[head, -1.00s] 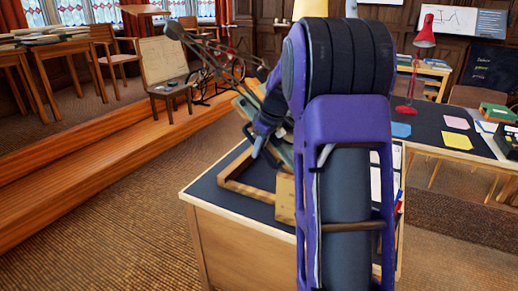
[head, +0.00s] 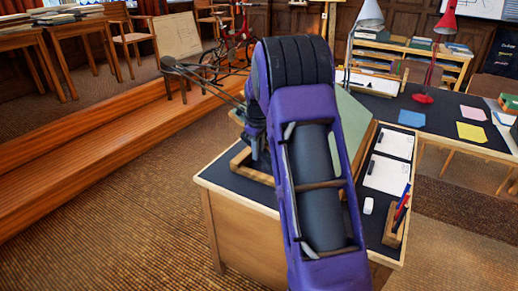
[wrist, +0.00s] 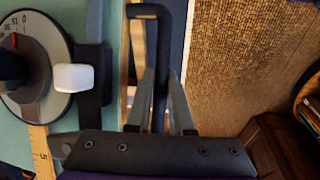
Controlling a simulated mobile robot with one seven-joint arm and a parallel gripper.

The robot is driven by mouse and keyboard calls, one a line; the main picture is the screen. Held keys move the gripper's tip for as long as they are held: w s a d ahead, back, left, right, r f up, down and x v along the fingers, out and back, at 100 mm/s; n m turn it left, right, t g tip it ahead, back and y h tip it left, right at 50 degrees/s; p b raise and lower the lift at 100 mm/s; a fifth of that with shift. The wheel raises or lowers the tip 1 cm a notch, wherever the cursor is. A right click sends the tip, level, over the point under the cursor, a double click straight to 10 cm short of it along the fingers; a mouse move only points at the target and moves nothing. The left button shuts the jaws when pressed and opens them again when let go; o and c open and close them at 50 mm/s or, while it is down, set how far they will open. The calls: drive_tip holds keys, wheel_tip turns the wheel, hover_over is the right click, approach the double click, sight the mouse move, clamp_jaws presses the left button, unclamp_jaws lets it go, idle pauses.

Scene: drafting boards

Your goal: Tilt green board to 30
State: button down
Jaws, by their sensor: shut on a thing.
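The green board (head: 352,122) shows in part beside my arm in the head view, sloping above the dark desk top. In the wrist view its green face (wrist: 78,12) fills the left side.
A wooden frame (head: 246,164) lies on the desk (head: 205,174). White papers (head: 388,174), an eraser (head: 368,206) and a pen holder (head: 394,228) lie at the desk's right. A red lamp (head: 428,75) stands on the table behind. Carpet is clear at left.

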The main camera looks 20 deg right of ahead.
drive_tip(key=c, duration=0.8)
unclamp_jaws()
drive_tip(key=shift+r, duration=0.1)
drive_tip(key=p+v, duration=0.1)
drive_tip(key=v, duration=1.6)
drive_tip(key=shift+r+p, duration=0.2)
drive_tip(key=shift+p, duration=0.1)
drive_tip(key=shift+s, duration=0.15)
